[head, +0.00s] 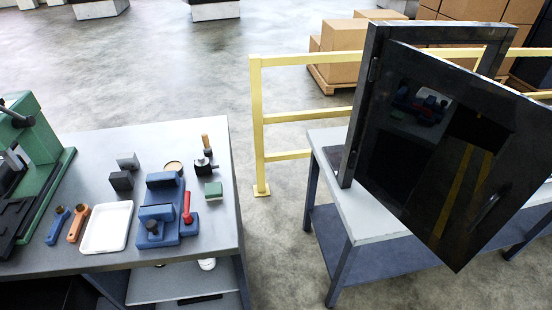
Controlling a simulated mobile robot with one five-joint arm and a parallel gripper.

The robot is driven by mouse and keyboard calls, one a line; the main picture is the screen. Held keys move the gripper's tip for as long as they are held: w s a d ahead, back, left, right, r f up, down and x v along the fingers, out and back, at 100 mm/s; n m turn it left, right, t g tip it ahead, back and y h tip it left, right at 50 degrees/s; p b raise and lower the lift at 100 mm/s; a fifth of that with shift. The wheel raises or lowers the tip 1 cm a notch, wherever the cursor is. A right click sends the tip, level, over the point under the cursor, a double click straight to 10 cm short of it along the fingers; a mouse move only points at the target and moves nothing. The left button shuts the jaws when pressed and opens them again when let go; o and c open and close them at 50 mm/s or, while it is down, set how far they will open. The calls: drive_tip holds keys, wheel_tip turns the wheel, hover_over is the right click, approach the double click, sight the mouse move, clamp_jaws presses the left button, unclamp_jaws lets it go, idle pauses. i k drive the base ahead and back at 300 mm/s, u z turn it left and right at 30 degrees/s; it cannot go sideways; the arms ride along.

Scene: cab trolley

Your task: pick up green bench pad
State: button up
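A small green block-like pad (213,189) lies on the grey workbench (225,225) near its right edge. It looks green on top with a lighter lower edge. It sits to the right of a blue vise-like fixture (160,212) with a red handle (187,208), and just below a dark tool with a wooden handle (204,158). Nothing covers the pad. My gripper is not in view.
The bench also holds a white tray (106,228), dark blocks (121,180), blue and orange tools (77,222) and a green machine (37,140). A yellow railing (257,120) stands behind.

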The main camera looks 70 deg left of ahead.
sight(213, 191)
drive_tip(key=u, duration=0.35)
drive_tip(key=k, duration=0.15)
drive_tip(key=u, duration=3.9)
drive_tip(key=i, duration=0.9)
drive_tip(key=u, duration=0.2)
drive_tip(key=k, duration=0.9)
drive_tip(key=z, duration=0.2)
drive_tip(key=i, duration=0.7)
drive_tip(key=u, duration=0.05)
